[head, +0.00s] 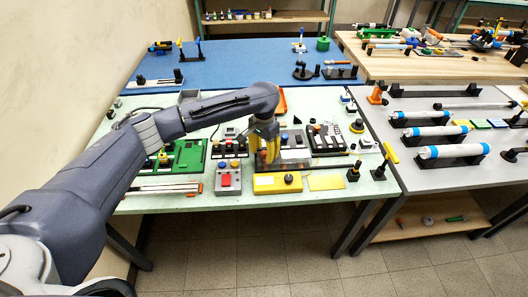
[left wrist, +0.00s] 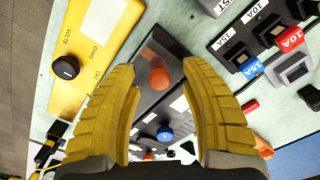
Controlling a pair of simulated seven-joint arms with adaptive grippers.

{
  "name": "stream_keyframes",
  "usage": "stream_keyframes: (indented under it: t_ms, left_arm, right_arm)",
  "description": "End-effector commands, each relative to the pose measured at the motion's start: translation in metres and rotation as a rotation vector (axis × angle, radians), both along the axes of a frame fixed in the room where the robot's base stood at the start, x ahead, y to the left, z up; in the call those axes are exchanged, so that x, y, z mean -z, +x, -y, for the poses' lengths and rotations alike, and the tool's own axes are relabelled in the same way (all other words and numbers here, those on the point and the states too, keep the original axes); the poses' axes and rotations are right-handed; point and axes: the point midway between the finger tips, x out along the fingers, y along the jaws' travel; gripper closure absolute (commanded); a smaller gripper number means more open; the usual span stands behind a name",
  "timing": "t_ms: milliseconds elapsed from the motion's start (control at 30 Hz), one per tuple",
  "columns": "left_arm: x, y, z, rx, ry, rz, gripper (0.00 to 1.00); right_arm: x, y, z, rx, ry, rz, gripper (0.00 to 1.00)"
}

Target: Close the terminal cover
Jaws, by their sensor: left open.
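The terminal unit (head: 295,153) is a dark box on the pale green table, just right of my left gripper (head: 268,158) in the head view. In the left wrist view the unit (left wrist: 178,47) shows as a dark panel with an orange knob (left wrist: 159,78), a blue knob (left wrist: 164,133) and white labels. I cannot clearly tell the cover from the panel or how far it is open. My left gripper (left wrist: 160,85) has its yellow fingers spread and empty, one on each side of the panel in view; contact cannot be told. My right gripper is not in view.
A yellow meter (head: 268,184) lies in front of the unit, and a black fuse block (head: 325,140) stands to its right. A grey box with a red button (head: 228,180) and a green circuit board (head: 187,155) are to the left.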

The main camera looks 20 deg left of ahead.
Motion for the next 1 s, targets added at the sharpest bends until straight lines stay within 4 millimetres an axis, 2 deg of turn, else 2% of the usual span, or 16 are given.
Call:
stream_keyframes:
  t_ms: [133,533,1000]
  left_arm:
    - [0.0,0.0,0.0001,0.0,0.0,0.0,0.54]
    - [-0.0001,0.0,0.0001,0.0,0.0,0.0,1.0]
    - [-0.0004,0.0,-0.0008,-0.001,0.001,0.0,1.0]
  right_arm:
    - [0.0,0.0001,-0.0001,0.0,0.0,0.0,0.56]
    - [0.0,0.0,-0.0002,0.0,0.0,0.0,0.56]
    - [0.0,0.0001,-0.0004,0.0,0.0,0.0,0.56]
